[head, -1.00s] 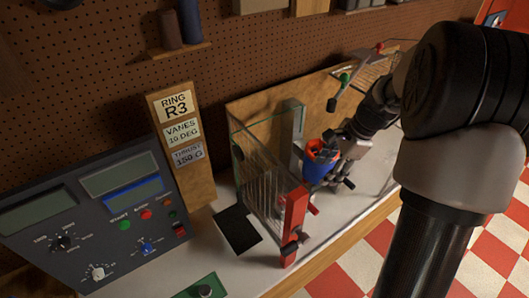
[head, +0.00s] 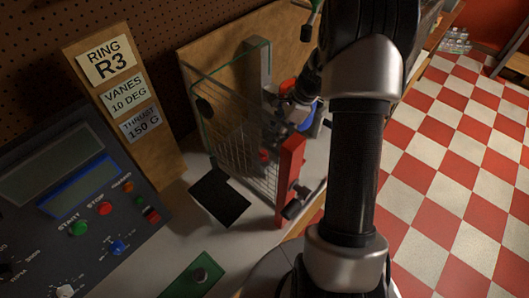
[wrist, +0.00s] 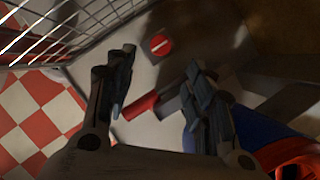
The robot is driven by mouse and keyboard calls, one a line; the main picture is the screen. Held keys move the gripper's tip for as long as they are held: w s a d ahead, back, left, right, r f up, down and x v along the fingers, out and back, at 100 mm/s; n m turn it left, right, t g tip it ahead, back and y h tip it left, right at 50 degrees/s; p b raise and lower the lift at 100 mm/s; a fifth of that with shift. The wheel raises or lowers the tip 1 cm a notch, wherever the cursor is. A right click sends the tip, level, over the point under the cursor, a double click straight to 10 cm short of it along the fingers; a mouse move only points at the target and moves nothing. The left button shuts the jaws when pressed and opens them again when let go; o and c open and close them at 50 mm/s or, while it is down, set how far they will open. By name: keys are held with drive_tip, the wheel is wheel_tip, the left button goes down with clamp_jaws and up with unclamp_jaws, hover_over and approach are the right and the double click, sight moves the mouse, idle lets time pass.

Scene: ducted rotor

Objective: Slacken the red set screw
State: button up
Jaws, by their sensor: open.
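In the wrist view a red bar (wrist: 140,106), which may be the red set screw, lies between the fingers of my gripper (wrist: 160,68). The fingers are apart, with nothing clamped between them. A red disc (wrist: 161,45) with a pale bar across it lies beyond the fingertips on a pale surface. I cannot tell for sure which of the two is the screw. A blue and orange housing (wrist: 265,140) is at the lower right, partly behind the right finger. In the head view a small red part (head: 264,155) shows behind the wire mesh; my fingers are mostly hidden there.
A wire mesh guard (head: 235,150) with a red post (head: 290,180) stands close to the gripper; the mesh also shows in the wrist view (wrist: 75,30). A control console (head: 75,200) and a sign board (head: 125,110) are at left. A black pad (head: 220,198) lies on the bench.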

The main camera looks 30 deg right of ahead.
drive_tip(key=b+x, duration=0.1)
drive_tip(key=x, duration=1)
drive_tip(key=shift+w+b, duration=0.1)
drive_tip(key=shift+b, duration=0.2)
drive_tip(key=shift+r, duration=0.1)
drive_tip(key=shift+c, duration=0.5)
drive_tip(key=c, duration=1)
